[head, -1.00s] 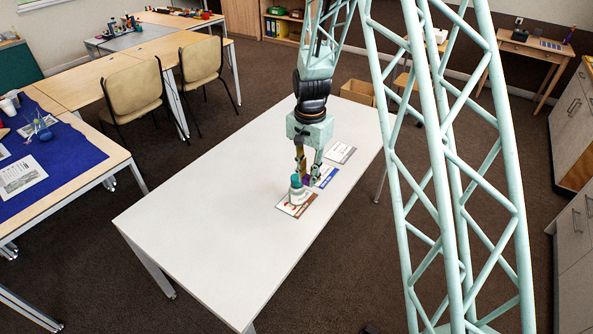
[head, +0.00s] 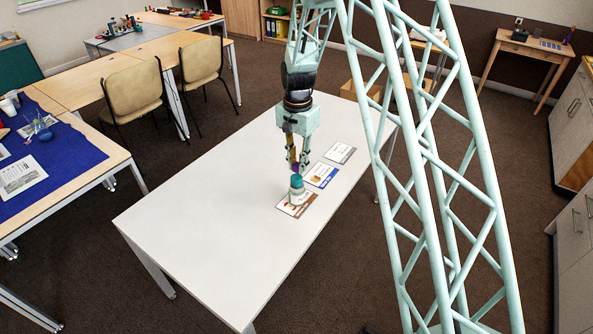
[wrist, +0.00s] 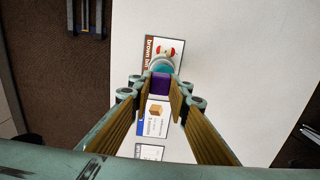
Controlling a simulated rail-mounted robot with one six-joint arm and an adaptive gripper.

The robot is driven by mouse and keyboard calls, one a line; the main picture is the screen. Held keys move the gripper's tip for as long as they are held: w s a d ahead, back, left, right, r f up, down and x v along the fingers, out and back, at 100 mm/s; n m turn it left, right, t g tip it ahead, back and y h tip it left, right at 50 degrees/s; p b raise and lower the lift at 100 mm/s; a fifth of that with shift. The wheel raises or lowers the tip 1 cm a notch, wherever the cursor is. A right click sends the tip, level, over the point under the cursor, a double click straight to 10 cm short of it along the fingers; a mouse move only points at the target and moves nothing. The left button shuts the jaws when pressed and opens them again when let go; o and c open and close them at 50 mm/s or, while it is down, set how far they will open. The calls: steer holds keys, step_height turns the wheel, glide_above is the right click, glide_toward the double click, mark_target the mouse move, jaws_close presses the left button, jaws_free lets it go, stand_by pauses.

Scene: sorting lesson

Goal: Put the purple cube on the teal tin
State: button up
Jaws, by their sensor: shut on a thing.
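The purple cube (wrist: 161,84) is between the fingers of my gripper (wrist: 160,97) in the wrist view, and the gripper is shut on it. In the head view my gripper (head: 297,163) points down just behind the teal tin, and only a little purple shows between the fingers. The teal tin (head: 296,182) stands upright with a white part below it, on the brown-edged card. In the wrist view the tin (wrist: 161,67) shows just beyond the cube, partly hidden by it. The gap in height between cube and tin is hard to tell.
The brown-edged card (head: 305,207), a blue-edged card (head: 321,175) and a grey-edged card (head: 340,153) lie in a row on the white table (head: 215,215). The table's left and front parts are clear. Chairs and other tables stand to the left.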

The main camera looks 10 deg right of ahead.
mark_target(296, 169)
steer(key=shift+w+a, duration=0.1)
steer(key=shift+w, duration=0.4)
steer(key=shift+s+f, duration=0.1)
steer(key=shift+f, duration=1.7)
steer(key=o, duration=0.8)
steer(key=shift+f, duration=0.1)
step_height(296, 169, up, 11)
steer(key=shift+f, duration=0.15)
steer(key=shift+r+p, duration=0.3)
steer(key=shift+r, duration=0.45)
steer(key=shift+r, duration=0.1)
